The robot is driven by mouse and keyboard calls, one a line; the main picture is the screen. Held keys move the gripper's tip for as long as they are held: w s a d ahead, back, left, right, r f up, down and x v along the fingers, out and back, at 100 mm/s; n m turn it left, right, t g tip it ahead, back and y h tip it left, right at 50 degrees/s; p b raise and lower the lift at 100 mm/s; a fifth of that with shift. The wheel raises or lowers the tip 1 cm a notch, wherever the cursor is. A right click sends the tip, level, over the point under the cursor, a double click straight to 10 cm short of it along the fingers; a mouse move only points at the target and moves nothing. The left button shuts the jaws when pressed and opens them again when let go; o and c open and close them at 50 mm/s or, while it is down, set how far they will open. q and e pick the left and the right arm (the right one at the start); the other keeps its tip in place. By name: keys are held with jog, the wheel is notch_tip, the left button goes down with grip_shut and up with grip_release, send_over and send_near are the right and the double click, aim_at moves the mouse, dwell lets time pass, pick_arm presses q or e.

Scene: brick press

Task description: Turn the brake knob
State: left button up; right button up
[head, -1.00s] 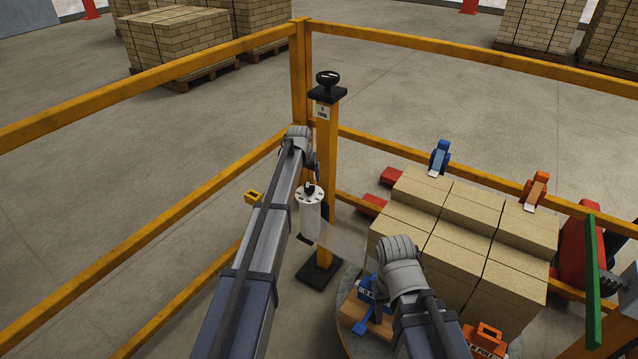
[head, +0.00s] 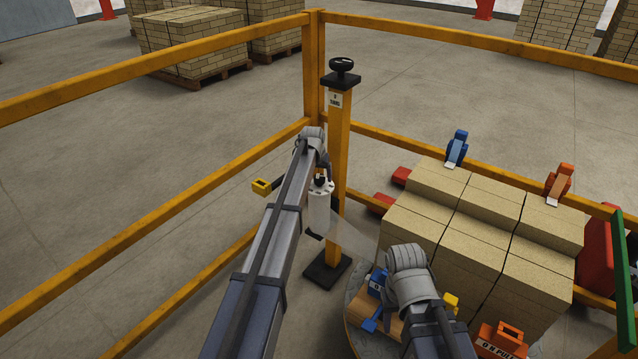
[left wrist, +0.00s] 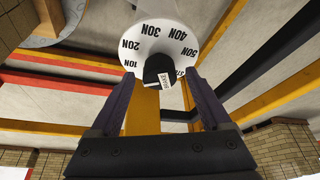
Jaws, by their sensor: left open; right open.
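The brake knob (left wrist: 158,70) is black with a white label reading BRAKE, on a round white dial (left wrist: 150,42) marked in N values. In the head view the knob (head: 320,183) tops a white cylinder (head: 319,208) beside the yellow post (head: 339,150). My left gripper (left wrist: 160,78) is open, its fingertips on either side of the knob in the picture. Gaps show beside the knob; I cannot tell how deep it sits between them. In the head view my left wrist is just above the knob. My right arm ends over the turntable's near-left side; its gripper is hidden.
Strapped bricks (head: 480,235) stand at the right on a round base. A black handwheel (head: 342,66) tops the yellow post. Yellow rails (head: 430,150) enclose the area. Blue (head: 457,148) and orange (head: 559,183) devices sit by the back rail. An orange pull handle (head: 505,336) is at the front.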

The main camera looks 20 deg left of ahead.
pick_arm(q)
jog(key=shift+f, duration=0.15)
jog(key=shift+c, duration=0.3)
grip_shut()
dwell(0.3)
jog(key=m+h, duration=0.1)
jog(key=m, duration=0.1)
jog(key=m+h, duration=0.1)
jog(key=m, duration=0.2)
jog(key=shift+w+a, duration=0.15)
jog(key=shift+a, duration=0.05)
jog(key=shift+m+g+h, duration=0.5)
jog(key=shift+m, duration=1.5)
